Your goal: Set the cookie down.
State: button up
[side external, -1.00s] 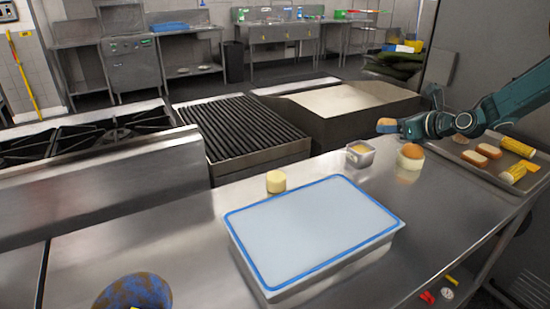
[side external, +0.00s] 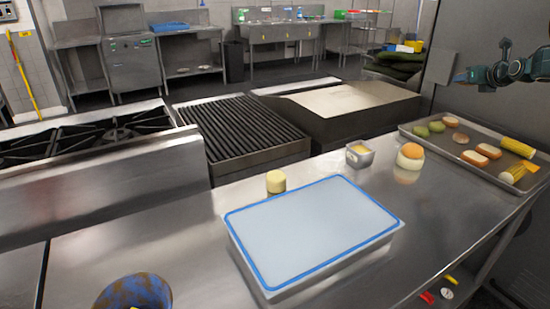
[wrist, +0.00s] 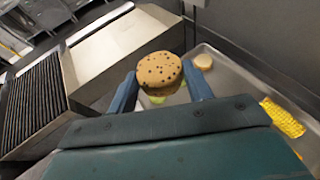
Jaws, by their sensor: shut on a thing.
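The cookie (wrist: 158,68) is round and tan with dark chips. In the wrist view it sits between the two fingertips of my gripper (wrist: 160,85), which is shut on it. In the side view my gripper (side external: 457,77) is at the upper right, raised above the far end of the tray, and I cannot make out the cookie there. The metal tray (side external: 410,134) lies on the right of the counter; its surface also shows in the wrist view (wrist: 222,82), below and beyond the cookie.
The tray holds green pieces (side external: 437,127), small breads (side external: 489,151) and corn (side external: 518,146). A bun-like stack (side external: 410,157), a small metal container (side external: 359,155), a pale cylinder (side external: 276,181) and a blue-rimmed box (side external: 312,230) stand on the counter.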

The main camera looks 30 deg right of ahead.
jog(key=shift+s+d+r, duration=0.1)
jog(key=shift+d, duration=0.1)
notch_tip(320, 180, down, 20)
jog(key=shift+f, duration=0.1)
dwell(1.0)
jog(key=shift+f, duration=0.55)
jog(key=o, duration=1.1)
jog(key=shift+c, duration=0.2)
jog(key=shift+r, duration=0.15)
